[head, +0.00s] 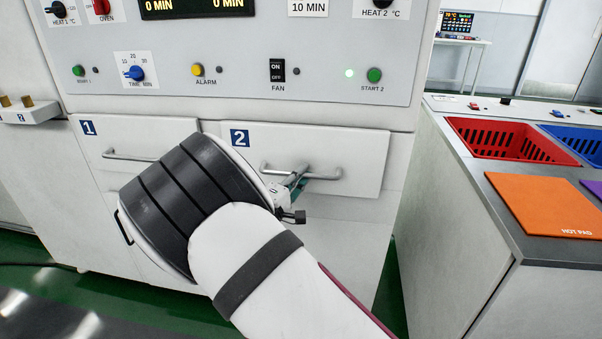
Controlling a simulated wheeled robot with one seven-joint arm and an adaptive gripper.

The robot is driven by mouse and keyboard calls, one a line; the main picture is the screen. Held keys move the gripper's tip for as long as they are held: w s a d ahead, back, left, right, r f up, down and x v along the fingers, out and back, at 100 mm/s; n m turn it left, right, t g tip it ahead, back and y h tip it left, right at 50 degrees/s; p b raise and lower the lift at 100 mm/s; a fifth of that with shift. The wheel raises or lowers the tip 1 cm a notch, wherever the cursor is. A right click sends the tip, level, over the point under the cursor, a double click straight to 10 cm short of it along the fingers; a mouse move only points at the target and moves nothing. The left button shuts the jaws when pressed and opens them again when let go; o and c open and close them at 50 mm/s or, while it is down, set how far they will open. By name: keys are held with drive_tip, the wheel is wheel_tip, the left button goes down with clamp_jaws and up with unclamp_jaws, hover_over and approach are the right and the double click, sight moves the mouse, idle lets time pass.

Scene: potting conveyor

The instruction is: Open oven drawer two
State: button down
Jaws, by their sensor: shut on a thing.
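Oven drawer two (359,146) is a white front panel marked with a blue "2" label (240,138), on the lower right of the oven (240,60). A grey bar handle (325,176) crosses its middle. My arm comes up from the lower right and hides the panel's lower left corner and part of the gripper. The panel looks about level with the oven front; I cannot tell whether a small gap exists.
Drawer one (170,133), with its own handle (130,156), is to the left, partly behind my arm. Knobs and switches line the panel above. At right, a counter (460,210) holds a red crate (465,131), a blue crate (575,132) and an orange hot pad (550,203).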

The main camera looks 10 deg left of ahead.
drive_tip(key=s+p, duration=0.5)
drive_tip(key=s, duration=2.3)
drive_tip(key=shift+a, duration=0.45)
drive_tip(key=c, duration=1.9)
unclamp_jaws()
drive_tip(key=v, duration=0.7)
drive_tip(key=shift+s+a+f, duration=0.1)
drive_tip(key=shift+s+a, duration=0.05)
drive_tip(key=shift+s, duration=0.1)
